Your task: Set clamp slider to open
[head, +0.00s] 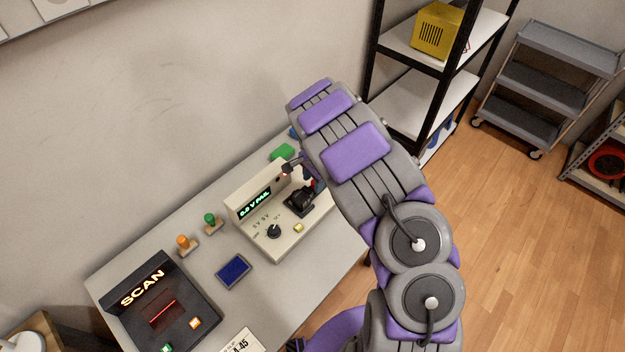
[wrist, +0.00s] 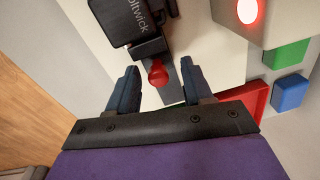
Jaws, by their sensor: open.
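The clamp is a black block with faint lettering (wrist: 138,20) in the wrist view, with a red knob (wrist: 157,74) on its slider. In the head view the black clamp (head: 300,201) sits on the right part of a beige tester (head: 272,253) with a green display. My gripper (wrist: 160,68) is open, its two dark fingers on either side of the red knob, with gaps visible between knob and fingers. I cannot tell its height over the knob. In the head view my arm hides most of the gripper.
A green block (head: 282,152) and a blue block (wrist: 290,93) lie near the tester. A blue pad (head: 234,270), two small knobbed pegs and a black SCAN box (head: 158,305) stand left on the table (head: 125,263). A shelf rack (head: 412,100) stands behind my arm.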

